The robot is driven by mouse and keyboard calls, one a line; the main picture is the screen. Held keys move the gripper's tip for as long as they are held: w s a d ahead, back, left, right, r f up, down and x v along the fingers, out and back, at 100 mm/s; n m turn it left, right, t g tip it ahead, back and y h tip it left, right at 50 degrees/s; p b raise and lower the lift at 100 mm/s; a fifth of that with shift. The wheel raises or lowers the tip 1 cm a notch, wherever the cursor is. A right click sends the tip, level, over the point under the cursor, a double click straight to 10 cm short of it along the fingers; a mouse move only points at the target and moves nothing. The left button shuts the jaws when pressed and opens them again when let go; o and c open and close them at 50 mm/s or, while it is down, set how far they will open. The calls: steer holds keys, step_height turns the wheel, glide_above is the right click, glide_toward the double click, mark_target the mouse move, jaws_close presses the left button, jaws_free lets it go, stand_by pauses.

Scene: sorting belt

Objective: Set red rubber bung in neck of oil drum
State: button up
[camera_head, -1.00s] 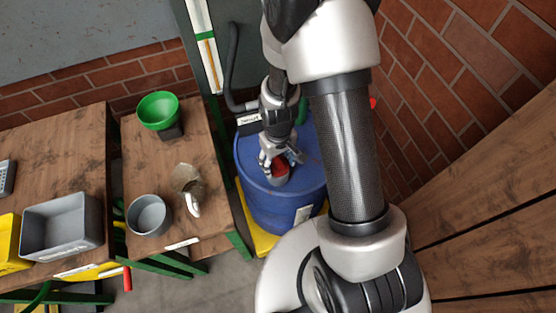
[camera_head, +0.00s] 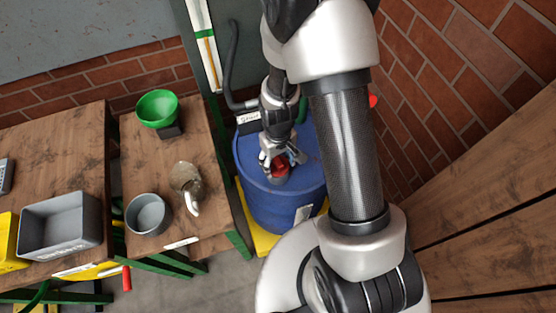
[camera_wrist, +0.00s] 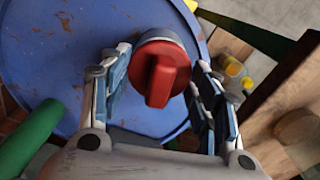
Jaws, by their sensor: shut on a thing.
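The red rubber bung (camera_wrist: 161,68) has a round body and a raised grip bar. In the wrist view it sits between the two fingers of my gripper (camera_wrist: 158,98), which is shut on it. In the head view my gripper (camera_head: 281,160) points down over the front part of the blue oil drum (camera_head: 250,185), with the bung (camera_head: 279,168) between its fingertips. The drum's top (camera_wrist: 50,75) fills much of the wrist view. The neck is mostly hidden beneath the bung, and I cannot tell how deep the bung sits.
Left of the drum, a wooden table (camera_head: 150,185) holds a green funnel (camera_head: 158,109), a grey pot (camera_head: 148,214) and a jug (camera_head: 187,182). A dark hose (camera_head: 231,75) rises behind the drum. A brick wall (camera_head: 455,75) stands to the right.

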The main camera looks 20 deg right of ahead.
steer(key=shift+f+b, duration=0.35)
steer(key=shift+f, duration=0.15)
steer(key=o, duration=1)
step_height(320, 180, up, 12)
steer(key=shift+r, duration=0.1)
stand_by(0.7)
steer(key=s+r+t, duration=0.1)
steer(key=s+r, duration=0.4)
steer(key=r, duration=0.1)
steer(key=s+r+m+t, duration=0.1)
steer(key=s+r+t, duration=0.1)
steer(key=s+r, duration=0.3)
steer(key=s+r+m+t, duration=0.1)
steer(key=s+r, duration=0.4)
steer(key=r, duration=0.4)
steer(key=shift+r+t, duration=0.2)
steer(key=shift+t, duration=0.1)
